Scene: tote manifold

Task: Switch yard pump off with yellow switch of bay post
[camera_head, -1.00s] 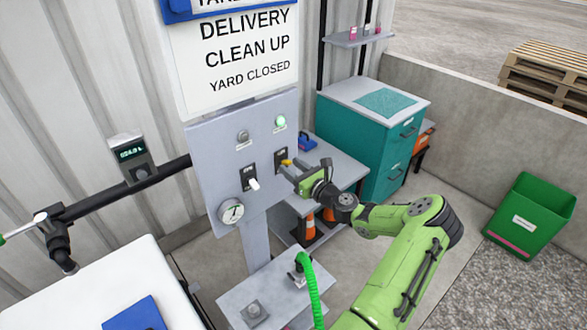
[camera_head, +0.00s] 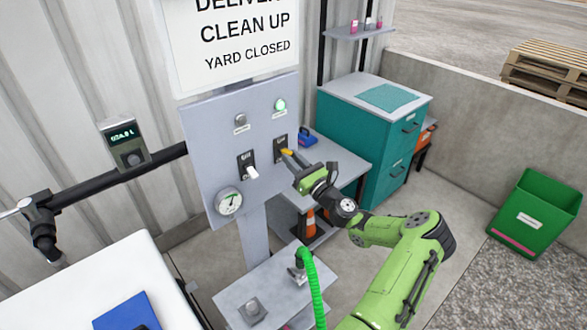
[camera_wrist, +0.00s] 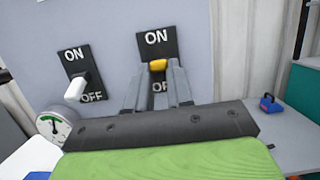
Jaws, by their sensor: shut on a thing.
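The bay post's grey panel (camera_head: 215,130) carries two switches on black ON/OFF plates. The yellow switch (camera_head: 287,152) is on the right plate; in the wrist view its yellow tip (camera_wrist: 157,65) shows between my fingertips, below the ON label. OFF on that plate is partly hidden by my fingers. My gripper (camera_head: 296,163) is shut on the yellow switch; it also shows in the wrist view (camera_wrist: 158,75). The white switch (camera_head: 252,172) on the left plate points down, towards OFF. A green lamp (camera_head: 280,105) above the yellow switch is lit.
A dull lamp (camera_head: 240,121) and a dial gauge (camera_head: 229,202) are on the panel. A bench (camera_head: 345,165) with a blue object (camera_head: 307,137) stands behind my gripper, beside a teal cabinet (camera_head: 365,125). A green hose (camera_head: 312,280) rises below the panel.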

